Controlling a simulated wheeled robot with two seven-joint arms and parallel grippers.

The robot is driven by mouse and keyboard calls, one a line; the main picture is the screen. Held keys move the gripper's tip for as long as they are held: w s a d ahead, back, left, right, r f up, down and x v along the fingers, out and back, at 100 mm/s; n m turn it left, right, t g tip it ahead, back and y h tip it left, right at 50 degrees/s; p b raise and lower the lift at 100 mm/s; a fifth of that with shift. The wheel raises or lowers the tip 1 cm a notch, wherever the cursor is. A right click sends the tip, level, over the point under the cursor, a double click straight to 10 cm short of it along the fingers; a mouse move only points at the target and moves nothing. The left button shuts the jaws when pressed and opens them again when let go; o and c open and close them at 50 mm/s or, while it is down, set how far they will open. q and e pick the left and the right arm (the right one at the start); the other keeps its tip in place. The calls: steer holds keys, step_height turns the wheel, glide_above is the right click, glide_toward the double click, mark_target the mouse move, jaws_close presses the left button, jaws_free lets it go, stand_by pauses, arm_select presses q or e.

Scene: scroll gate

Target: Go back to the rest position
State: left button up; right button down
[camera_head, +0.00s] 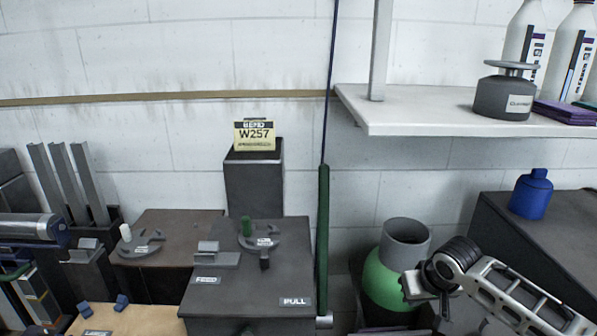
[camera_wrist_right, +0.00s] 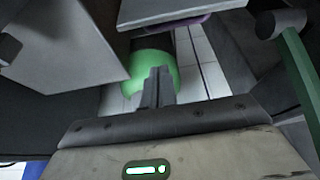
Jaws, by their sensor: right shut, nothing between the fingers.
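My right gripper (camera_head: 418,284) comes in from the lower right in the head view, in front of a green and grey round vessel (camera_head: 385,278). Its fingers (camera_wrist_right: 158,86) are together and empty in the right wrist view, with the green vessel (camera_wrist_right: 150,66) beyond them. It holds nothing. I do not make out my left gripper in the head view.
A dark console (camera_head: 250,290) with labels FEED and PULL stands at centre, beside a green upright rod (camera_head: 322,240). A yellow W257 card (camera_head: 254,136) tops a dark post. A white shelf (camera_head: 430,120) holds bottles. A blue bottle (camera_head: 531,195) stands on a dark box at right.

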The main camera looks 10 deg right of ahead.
steer(key=s+a+f+n+t+y, duration=0.1)
steer(key=s+a+f+n+y, duration=0.1)
steer(key=s+a+f, duration=0.45)
steer(key=s+a+f+n+t+y, duration=0.15)
steer(key=s+a, duration=0.25)
steer(key=a, duration=0.5)
steer(key=s+a+r+t, duration=0.1)
steer(key=s+t, duration=0.2)
steer(key=s, duration=0.9)
steer(key=shift+s+a+m+t, duration=0.15)
steer(key=shift+m+t, duration=0.1)
